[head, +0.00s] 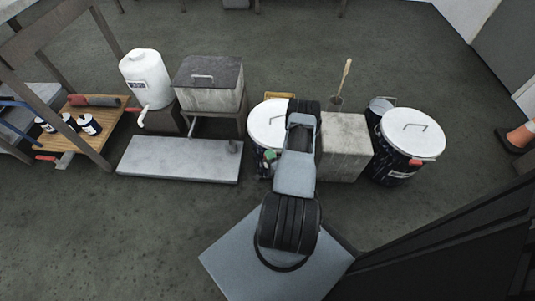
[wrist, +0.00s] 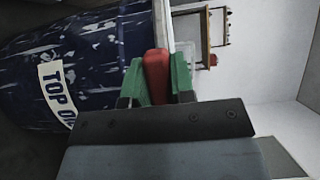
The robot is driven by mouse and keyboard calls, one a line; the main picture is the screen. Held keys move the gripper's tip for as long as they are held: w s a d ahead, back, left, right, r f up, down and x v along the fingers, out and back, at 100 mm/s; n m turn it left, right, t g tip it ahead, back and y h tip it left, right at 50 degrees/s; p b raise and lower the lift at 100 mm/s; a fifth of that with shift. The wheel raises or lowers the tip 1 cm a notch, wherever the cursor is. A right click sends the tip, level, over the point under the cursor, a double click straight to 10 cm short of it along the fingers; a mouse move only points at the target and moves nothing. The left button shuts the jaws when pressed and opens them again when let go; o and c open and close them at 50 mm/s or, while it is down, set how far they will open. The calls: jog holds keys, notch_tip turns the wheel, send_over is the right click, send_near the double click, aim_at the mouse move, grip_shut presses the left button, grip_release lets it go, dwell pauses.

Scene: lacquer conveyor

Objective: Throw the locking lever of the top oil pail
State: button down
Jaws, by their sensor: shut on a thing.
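The top oil pail is dark blue with white streaks and a pale label reading "TOP O…" in the wrist view (wrist: 85,75), where it appears turned on its side. In the head view the pail (head: 265,124) has a white lid and is partly hidden behind my arm. Its red locking lever (wrist: 156,64) is between the green fingers of my gripper (wrist: 158,80), close by the pail's rim. My gripper is shut on the lever. In the head view only a bit of green of my gripper (head: 270,155) shows, low at the pail's front.
A pale block (head: 345,150) stands close right of the pail. Beyond it is a second dark pail (head: 402,140) with a white lid and red lever. To the left are a grey slab (head: 180,160), a lidded box (head: 210,85) and a white jug (head: 145,75).

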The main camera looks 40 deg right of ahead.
jog(key=shift+d, duration=0.15)
jog(key=c, duration=1.2)
grip_release()
jog(key=shift+o, duration=1.2)
jog(key=shift+w, duration=0.1)
jog(key=shift+a, duration=0.2)
jog(key=p+v, duration=0.3)
jog(key=v, duration=1)
jog(key=shift+s, duration=0.35)
jog(key=shift+a, duration=0.1)
jog(key=shift+c, duration=0.4)
